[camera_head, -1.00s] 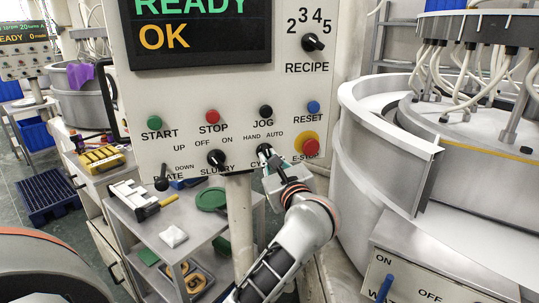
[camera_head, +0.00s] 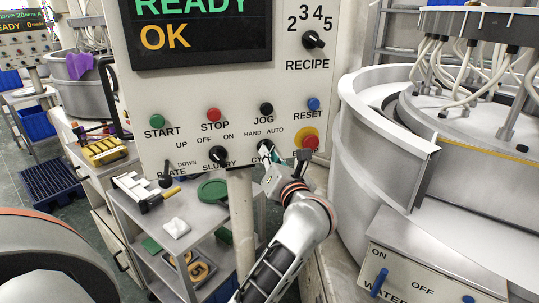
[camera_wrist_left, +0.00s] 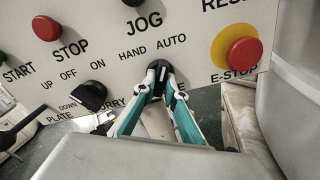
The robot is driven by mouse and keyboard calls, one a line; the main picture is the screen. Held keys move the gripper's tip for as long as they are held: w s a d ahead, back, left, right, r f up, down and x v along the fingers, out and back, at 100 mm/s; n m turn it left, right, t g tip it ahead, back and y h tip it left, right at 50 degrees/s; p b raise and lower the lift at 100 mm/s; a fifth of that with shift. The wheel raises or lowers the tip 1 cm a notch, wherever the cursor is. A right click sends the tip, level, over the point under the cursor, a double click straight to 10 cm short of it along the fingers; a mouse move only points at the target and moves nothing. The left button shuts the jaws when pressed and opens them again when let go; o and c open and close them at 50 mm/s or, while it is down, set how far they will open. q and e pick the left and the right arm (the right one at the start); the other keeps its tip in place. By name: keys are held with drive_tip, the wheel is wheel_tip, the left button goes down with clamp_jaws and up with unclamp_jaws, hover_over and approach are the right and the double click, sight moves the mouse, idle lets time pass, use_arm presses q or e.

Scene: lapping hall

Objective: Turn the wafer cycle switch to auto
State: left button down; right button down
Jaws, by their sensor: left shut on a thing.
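The wafer cycle switch (camera_wrist_left: 160,68) is a black knob at the lower right of the pale control panel, below the HAND and AUTO marks. My left gripper (camera_wrist_left: 159,82) is shut on this knob, with its teal fingers coming up from below in the left wrist view. In the head view the left gripper (camera_head: 268,160) reaches the panel from below and covers most of the switch and its CYCLE label. Which mark the knob points to cannot be told clearly. My right gripper is not in view.
The red E-STOP button (camera_wrist_left: 244,53) on its yellow disc sits close to the right of the gripper. The black slurry switch (camera_head: 218,155) is to the left. A grey cart (camera_head: 150,222) with small items stands below the panel. A large round machine (camera_head: 385,150) fills the right side.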

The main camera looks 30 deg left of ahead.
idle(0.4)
use_arm(q)
drive_tip(key=c, duration=2.1)
unclamp_jaws()
